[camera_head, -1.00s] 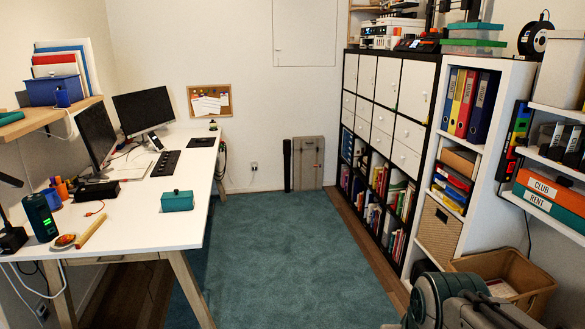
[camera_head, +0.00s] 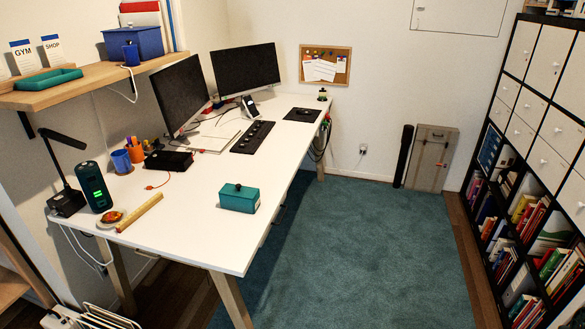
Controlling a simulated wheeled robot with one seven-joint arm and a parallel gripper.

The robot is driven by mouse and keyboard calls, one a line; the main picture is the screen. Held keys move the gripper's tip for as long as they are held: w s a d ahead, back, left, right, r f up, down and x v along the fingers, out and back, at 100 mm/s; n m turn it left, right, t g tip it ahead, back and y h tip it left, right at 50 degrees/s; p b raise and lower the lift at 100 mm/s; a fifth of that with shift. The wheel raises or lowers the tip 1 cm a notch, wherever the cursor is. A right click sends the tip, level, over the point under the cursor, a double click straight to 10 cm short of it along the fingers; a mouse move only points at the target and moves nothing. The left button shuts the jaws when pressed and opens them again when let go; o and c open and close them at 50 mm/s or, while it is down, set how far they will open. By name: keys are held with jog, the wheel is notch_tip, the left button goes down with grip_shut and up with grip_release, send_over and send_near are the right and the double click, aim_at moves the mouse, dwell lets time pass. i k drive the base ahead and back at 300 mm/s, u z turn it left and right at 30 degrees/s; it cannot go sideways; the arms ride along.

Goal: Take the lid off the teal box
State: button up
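The teal box (camera_head: 239,203) sits on the white desk (camera_head: 208,240) near its right edge, in the middle of the view. Its lid (camera_head: 239,190) is on it and has a small dark knob on top. My gripper is not in view.
A black box (camera_head: 168,160) lies behind. Teal carpet (camera_head: 350,260) right of the desk is clear. Shelves (camera_head: 530,150) stand at right.

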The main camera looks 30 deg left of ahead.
aim_at(238, 190)
jog(key=u, duration=0.2)
jog(key=i, duration=1.6)
jog(key=u, duration=1.05)
jog(key=i, duration=1.15)
jog(key=u, duration=1.5)
jog(key=i, duration=0.65)
jog(key=u, duration=0.3)
